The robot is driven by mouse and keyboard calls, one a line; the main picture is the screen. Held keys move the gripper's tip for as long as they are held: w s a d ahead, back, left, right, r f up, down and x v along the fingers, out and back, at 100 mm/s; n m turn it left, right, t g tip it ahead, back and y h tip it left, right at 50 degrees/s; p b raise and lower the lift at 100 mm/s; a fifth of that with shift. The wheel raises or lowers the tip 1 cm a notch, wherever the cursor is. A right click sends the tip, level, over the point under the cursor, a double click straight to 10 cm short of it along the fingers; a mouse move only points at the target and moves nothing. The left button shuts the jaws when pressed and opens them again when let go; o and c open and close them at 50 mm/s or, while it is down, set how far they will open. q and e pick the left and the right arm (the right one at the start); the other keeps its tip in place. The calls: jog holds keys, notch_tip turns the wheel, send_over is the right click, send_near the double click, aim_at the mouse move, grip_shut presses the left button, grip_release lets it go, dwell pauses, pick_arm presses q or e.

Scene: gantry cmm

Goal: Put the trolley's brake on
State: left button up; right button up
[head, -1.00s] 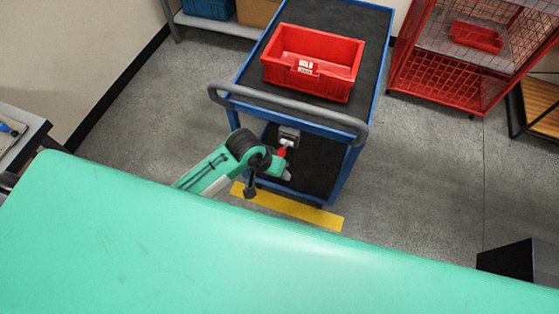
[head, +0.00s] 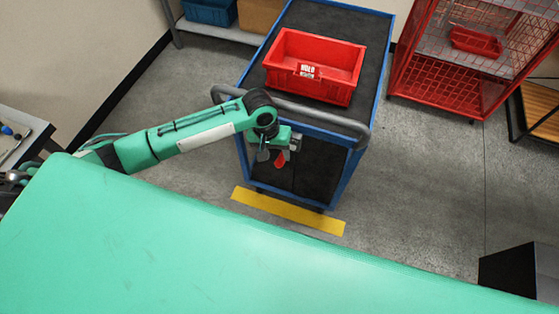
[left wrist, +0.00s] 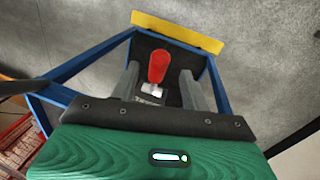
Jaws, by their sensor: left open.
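The trolley (head: 357,165) has a blue frame, dark shelves and a grey push handle (head: 330,117). Its red brake lever (head: 281,159) shows below the handle and appears as a red paddle in the left wrist view (left wrist: 158,66), above a pale labelled mount (left wrist: 152,91). My left gripper (head: 278,151) is open at the trolley's handle end. In the left wrist view its two grey fingers stand on either side of the lever, with a gap visible on both sides. Their depth relative to the lever is hard to tell. My right gripper is not in view.
A red bin (head: 313,82) sits on the trolley's top shelf. A yellow floor strip (head: 288,211) lies before the trolley. A red mesh cage (head: 440,90) stands at the right, a shelf with boxes at the back left.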

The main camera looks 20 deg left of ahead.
aim_at(278, 160)
pick_arm(q)
jog(key=shift+d+f+p, duration=0.15)
jog(key=shift+d+f, duration=0.1)
jog(key=shift+f, duration=1.1)
jog(key=shift+d+f+p, duration=0.15)
jog(key=shift+d+f, duration=0.1)
jog(key=shift+f, duration=1.05)
grip_shut()
